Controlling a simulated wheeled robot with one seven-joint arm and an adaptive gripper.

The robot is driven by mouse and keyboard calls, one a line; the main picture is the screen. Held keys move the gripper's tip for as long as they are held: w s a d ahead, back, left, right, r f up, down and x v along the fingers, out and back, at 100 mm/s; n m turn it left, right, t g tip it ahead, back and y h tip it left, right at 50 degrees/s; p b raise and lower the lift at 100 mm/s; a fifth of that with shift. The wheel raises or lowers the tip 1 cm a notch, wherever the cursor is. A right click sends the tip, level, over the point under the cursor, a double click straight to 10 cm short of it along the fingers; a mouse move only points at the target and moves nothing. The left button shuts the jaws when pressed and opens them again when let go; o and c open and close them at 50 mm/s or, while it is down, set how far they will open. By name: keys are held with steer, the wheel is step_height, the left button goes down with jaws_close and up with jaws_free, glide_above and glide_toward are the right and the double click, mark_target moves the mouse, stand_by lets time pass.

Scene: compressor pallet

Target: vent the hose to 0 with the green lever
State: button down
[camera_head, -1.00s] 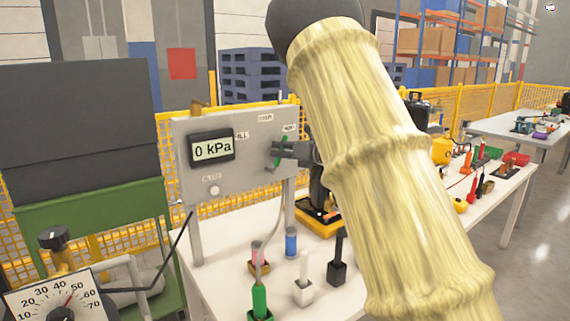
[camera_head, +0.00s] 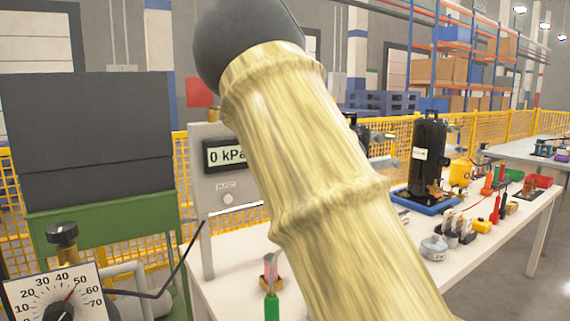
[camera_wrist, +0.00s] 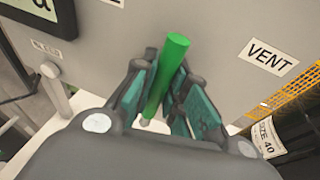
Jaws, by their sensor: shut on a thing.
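The green lever (camera_wrist: 168,70) stands between the fingers of my gripper (camera_wrist: 160,88) in the wrist view, tilted with its upper end leaning right. My gripper is shut on it. The VENT label (camera_wrist: 266,57) is on the grey panel (camera_wrist: 215,30), to the right of the lever. In the head view, the panel's display (camera_head: 224,155) reads 0 kPa, its right end covered by my arm. My arm also hides the lever and my gripper there. The hose is not clearly seen.
The white table (camera_head: 230,245) holds a black tank (camera_head: 428,150) and several small tools to the right. Yellow mesh fencing (camera_head: 505,125) runs behind.

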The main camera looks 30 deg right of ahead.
steer(key=shift+f, duration=0.1)
steer(key=c, duration=1.4)
jaws_free()
steer(key=shift+s, duration=0.1)
steer(key=v, duration=1.2)
